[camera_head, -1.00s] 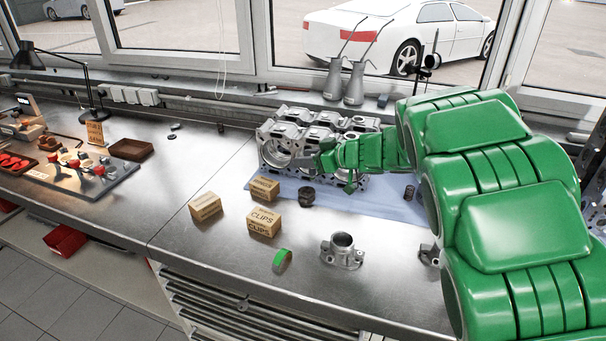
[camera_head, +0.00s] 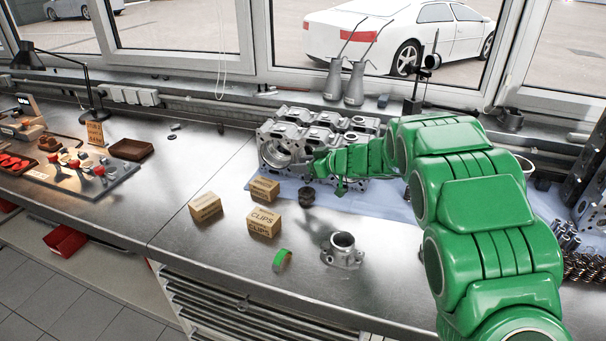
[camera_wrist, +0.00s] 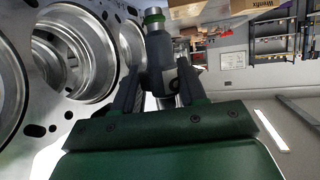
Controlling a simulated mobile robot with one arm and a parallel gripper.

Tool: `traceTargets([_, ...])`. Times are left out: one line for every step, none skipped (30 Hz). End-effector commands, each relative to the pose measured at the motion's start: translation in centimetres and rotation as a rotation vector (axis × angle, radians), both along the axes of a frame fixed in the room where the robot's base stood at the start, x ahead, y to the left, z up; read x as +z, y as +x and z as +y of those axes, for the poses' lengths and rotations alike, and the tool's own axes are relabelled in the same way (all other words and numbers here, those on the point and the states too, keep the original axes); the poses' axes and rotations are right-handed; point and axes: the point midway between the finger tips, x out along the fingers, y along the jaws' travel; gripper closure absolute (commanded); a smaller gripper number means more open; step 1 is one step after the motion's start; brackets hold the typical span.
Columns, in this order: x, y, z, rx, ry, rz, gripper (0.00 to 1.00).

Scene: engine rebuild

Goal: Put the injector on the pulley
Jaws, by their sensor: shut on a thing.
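My gripper (camera_wrist: 158,82) is shut on the injector (camera_wrist: 159,48), a dark grey cylinder with a green band and a silvery tip, seen in the wrist view. In the head view my gripper (camera_head: 322,167) is at the front of the grey engine block (camera_head: 272,140); the injector cannot be made out there. A small dark round part (camera_head: 306,197), which looks like the pulley, sits on the bench just below and left of my gripper, apart from it. The block's large bores (camera_wrist: 75,52) fill the left of the wrist view.
Cardboard boxes (camera_head: 264,222) stand left of the dark part. A green ring (camera_head: 282,259) and a silvery flanged housing (camera_head: 342,251) are nearer the front edge. Springs (camera_head: 582,266) lie at the right. My arm hides the bench's right part.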

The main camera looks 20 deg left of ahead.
Motion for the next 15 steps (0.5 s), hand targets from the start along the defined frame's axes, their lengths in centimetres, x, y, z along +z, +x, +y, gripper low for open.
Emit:
traceTargets([-0.1,0.1,0.1,0.0,0.0,0.0,0.89])
traceTargets([-0.2,0.1,0.1,0.0,0.0,0.0,0.89])
traceTargets([-0.3,0.2,0.2,0.0,0.0,0.0,0.89])
traceTargets([-0.5,0.3,0.2,0.0,0.0,0.001,0.89])
traceTargets([-0.7,0.5,0.3,0.0,0.001,0.001,0.89])
traceTargets([-1.1,0.4,0.3,0.0,0.002,0.002,0.89])
traceTargets([-1.5,0.4,0.3,-0.001,0.003,0.003,0.89])
traceTargets([-1.9,0.4,0.4,0.0,0.003,0.004,0.89])
traceTargets([-2.5,0.4,0.4,0.001,0.003,0.003,0.89])
traceTargets([-2.8,0.4,0.3,0.001,0.003,0.003,0.89])
traceTargets([-3.1,0.4,0.3,0.0,0.004,0.002,0.89])
traceTargets([-3.4,0.4,0.3,0.0,0.003,0.001,0.89])
traceTargets([-3.5,0.4,0.3,0.0,0.002,0.002,0.89])
traceTargets([-3.6,0.4,0.3,0.001,0.002,0.001,0.89])
traceTargets([-3.6,0.4,0.3,0.001,0.002,0.001,0.89])
